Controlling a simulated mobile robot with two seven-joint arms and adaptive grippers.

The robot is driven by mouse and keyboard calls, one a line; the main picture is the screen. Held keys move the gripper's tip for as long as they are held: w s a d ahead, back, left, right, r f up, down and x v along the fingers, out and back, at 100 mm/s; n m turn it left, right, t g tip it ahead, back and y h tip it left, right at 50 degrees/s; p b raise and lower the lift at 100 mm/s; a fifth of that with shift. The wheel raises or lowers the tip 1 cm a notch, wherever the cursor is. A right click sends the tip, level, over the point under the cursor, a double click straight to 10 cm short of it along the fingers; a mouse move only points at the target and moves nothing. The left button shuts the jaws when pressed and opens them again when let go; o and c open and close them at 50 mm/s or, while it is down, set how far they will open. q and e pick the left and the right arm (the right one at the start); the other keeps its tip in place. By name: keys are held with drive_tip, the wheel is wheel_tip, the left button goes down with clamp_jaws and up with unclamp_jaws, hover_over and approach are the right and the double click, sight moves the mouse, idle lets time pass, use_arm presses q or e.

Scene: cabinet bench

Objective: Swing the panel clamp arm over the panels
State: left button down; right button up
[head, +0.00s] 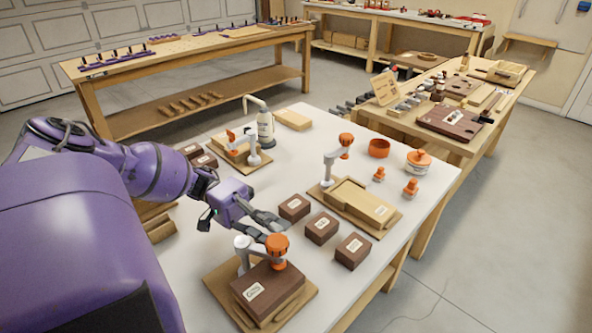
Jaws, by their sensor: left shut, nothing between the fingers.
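Three small clamps with white posts, white arms and orange knobs stand on wooden boards on the white-topped bench. The front clamp (243,251) has its arm and knob (277,245) over a dark labelled block (268,291). The middle clamp (328,171) stands beside light stacked panels (362,205); its arm points toward the back, with the knob (346,140) off the panels. The back-left clamp (253,152) has its knob at the left. My left gripper (276,228) is shut and empty, just behind the front clamp's knob; whether they touch is unclear. My right gripper is out of view.
Dark labelled boxes (321,228) stand between the front and middle clamps. A white bottle (265,128), an orange bowl (379,148), a lidded jar (418,162) and small orange-topped pieces (410,188) stand farther back. The bench's right front strip is clear.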

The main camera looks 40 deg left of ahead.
use_arm(q)
drive_tip(key=shift+s+d+g+p, duration=0.2)
drive_tip(key=shift+s+d, duration=0.05)
drive_tip(key=shift+d, duration=0.3)
drive_tip(key=shift+s+d+g+p, duration=0.2)
drive_tip(key=shift+d, duration=0.5)
drive_tip(key=shift+s+d, duration=0.1)
